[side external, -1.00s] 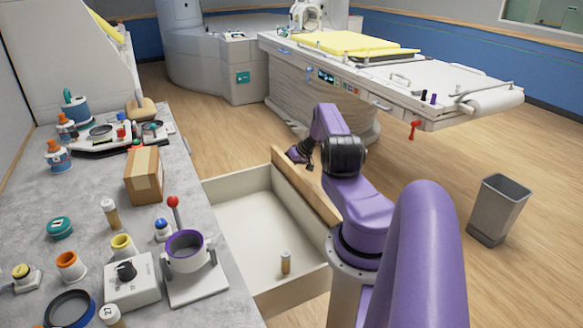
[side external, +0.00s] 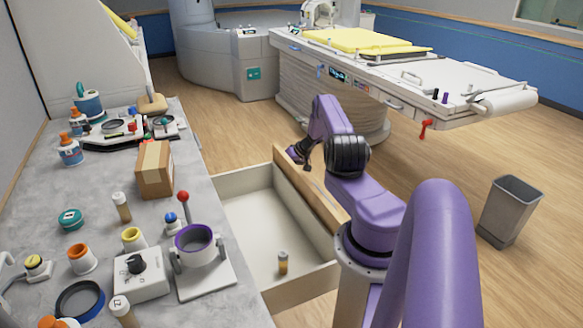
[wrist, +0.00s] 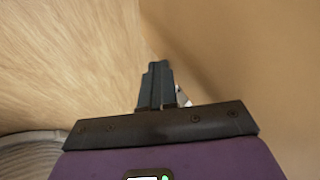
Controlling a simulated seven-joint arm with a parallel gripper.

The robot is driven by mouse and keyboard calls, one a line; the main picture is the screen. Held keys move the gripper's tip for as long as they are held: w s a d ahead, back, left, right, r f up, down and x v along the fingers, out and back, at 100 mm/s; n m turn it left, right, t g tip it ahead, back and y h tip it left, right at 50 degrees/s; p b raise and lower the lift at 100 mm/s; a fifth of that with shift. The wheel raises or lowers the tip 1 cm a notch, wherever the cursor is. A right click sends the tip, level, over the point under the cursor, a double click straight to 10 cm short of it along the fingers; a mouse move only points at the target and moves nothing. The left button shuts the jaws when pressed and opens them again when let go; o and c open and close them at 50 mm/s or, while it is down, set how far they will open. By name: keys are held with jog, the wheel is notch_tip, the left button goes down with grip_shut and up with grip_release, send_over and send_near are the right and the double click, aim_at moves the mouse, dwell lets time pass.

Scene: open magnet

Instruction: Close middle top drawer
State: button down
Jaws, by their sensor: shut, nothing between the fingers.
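The open drawer (side external: 247,212) sticks out from the counter's right side in the side external view, with a cream interior and a wooden front panel (side external: 312,195). A small orange vial with a pale cap (side external: 283,263) stands inside it. My gripper (side external: 304,160) is at the outer side of the front panel, near its far end; the arm partly hides the panel. In the wrist view my gripper (wrist: 157,75) is shut and empty, its dark fingers beside the tan panel surface (wrist: 235,60). I cannot tell whether they touch it.
The grey counter (side external: 95,200) holds a cardboard box (side external: 155,168), a purple-rimmed cup holder (side external: 196,245), bottles and several small items. A patient table (side external: 400,75) stands behind my arm, and a bin (side external: 508,210) at right. Wooden floor between them is clear.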

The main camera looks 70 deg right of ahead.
aim_at(222, 181)
jog(key=w+a, duration=1.9)
jog(key=shift+w+a, duration=0.3)
jog(key=shift+s+d, duration=0.1)
